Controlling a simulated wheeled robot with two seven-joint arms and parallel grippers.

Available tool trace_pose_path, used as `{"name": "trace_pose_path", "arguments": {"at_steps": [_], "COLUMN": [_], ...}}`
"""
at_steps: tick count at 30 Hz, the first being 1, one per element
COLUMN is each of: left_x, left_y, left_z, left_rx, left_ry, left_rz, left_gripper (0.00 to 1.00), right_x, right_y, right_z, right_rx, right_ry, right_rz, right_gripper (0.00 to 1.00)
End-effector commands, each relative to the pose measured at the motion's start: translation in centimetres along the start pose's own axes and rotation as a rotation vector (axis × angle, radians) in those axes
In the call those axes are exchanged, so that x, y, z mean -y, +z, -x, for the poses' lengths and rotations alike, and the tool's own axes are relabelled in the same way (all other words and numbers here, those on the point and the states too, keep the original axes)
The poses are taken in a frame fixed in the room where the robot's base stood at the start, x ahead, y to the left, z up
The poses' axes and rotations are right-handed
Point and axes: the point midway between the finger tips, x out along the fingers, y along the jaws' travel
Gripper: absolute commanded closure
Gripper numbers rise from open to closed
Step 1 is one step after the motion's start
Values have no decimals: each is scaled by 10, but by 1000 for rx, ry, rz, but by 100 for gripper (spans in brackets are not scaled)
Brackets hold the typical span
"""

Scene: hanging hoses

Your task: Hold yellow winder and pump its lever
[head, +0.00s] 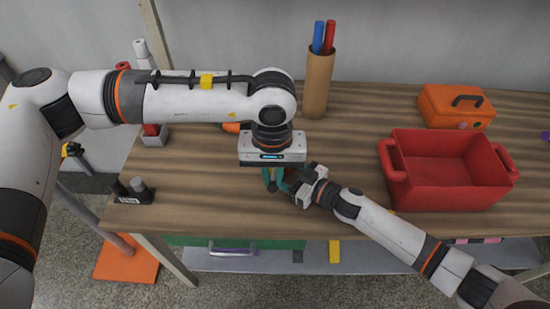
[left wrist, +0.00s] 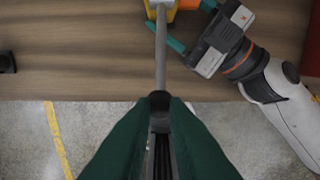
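The yellow winder (left wrist: 186,5) shows only in part at the top edge of the left wrist view; in the head view my left wrist hides most of it. Its grey lever (left wrist: 161,50) runs down from it to a dark end. My left gripper (left wrist: 160,104) has its green fingers closed around that dark end. It also shows in the head view (head: 272,183), pointing down at the table's front edge. In the head view the right gripper (head: 288,186) is beside the left one.
A red bin (head: 447,195) and an orange toolbox (head: 456,106) stand on the right of the wooden table. A cardboard tube (head: 318,85) with blue and red rods stands behind. A dark holder (head: 132,192) is at the left edge. Open wood lies between tube and bin.

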Motion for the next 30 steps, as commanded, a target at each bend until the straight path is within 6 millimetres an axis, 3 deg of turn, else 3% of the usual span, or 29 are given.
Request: {"name": "trace_pose_path", "arguments": {"at_steps": [11,22,30], "left_x": [0,0,0], "left_y": [-1,-5,-6], "left_z": [-2,-23,-26], "left_rx": [-1,-2,-1], "left_ry": [1,0,1], "left_rz": [0,-1,-1], "left_gripper": [87,87,87], "right_x": [0,0,0], "right_y": [0,0,0], "right_z": [0,0,0], "right_rx": [0,0,0], "right_ry": [1,1,1], "right_rz": [-2,-1,-2], "right_gripper": [53,53,53]}}
